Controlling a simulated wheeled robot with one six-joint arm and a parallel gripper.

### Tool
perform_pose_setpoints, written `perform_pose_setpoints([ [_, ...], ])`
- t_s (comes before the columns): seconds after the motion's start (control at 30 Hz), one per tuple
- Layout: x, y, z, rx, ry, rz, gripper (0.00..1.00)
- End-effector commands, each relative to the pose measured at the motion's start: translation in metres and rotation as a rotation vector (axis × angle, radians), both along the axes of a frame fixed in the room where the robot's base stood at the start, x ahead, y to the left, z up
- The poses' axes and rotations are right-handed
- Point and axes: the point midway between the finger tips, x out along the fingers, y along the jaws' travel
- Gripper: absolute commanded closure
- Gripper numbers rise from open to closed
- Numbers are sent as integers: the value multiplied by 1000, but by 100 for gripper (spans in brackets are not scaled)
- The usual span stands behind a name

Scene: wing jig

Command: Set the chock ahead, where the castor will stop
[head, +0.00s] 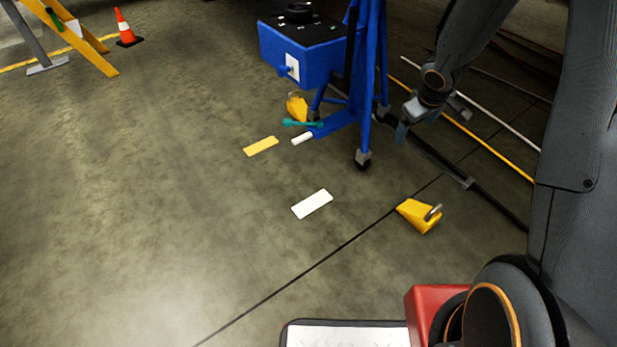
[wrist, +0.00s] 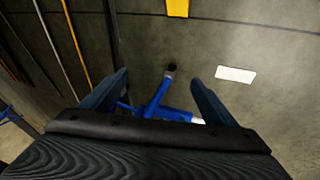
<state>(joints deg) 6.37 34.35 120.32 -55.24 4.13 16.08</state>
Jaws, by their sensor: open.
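A yellow chock (head: 415,214) with a grey metal handle lies on the floor to the right of the white floor marking. Part of it shows at the top edge of the wrist view (wrist: 177,7). A second yellow chock (head: 296,106) sits by the left foot of the blue stand (head: 372,70). The stand's front castor (head: 363,159) rests on bare floor; it also shows in the wrist view (wrist: 171,70). My gripper (head: 430,118) is open and empty, to the right of the stand and farther back than the nearer chock.
A white rectangle (head: 312,204) and a yellow rectangle (head: 261,146) lie on the floor. A white cylinder (head: 302,138) and a teal object (head: 300,123) are beside the stand. A dark rail (head: 440,165) runs behind the castor. The floor at left is clear up to the cone (head: 126,29).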

Motion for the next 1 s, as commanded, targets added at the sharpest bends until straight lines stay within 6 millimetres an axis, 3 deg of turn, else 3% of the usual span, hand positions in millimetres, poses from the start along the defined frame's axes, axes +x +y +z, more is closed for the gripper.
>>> perform_pose_setpoints([
  [0.03, -5, 25, 24, -7, -6, -4, 19],
  [0.1, -20, 53, 50, -10, -2, -23, 19],
  [0.27, -69, 118, 102, 9, 29, -60, 19],
  [0.47, -159, 193, 150, 78, 110, -75, 19],
  [0.6, -236, 237, 174, 147, 196, -58, 19],
  [0.8, -331, 275, 195, 237, 324, -15, 19],
  [0.9, -359, 283, 200, 264, 368, 3, 19],
  [1.0, -373, 287, 202, 278, 390, 11, 19],
])
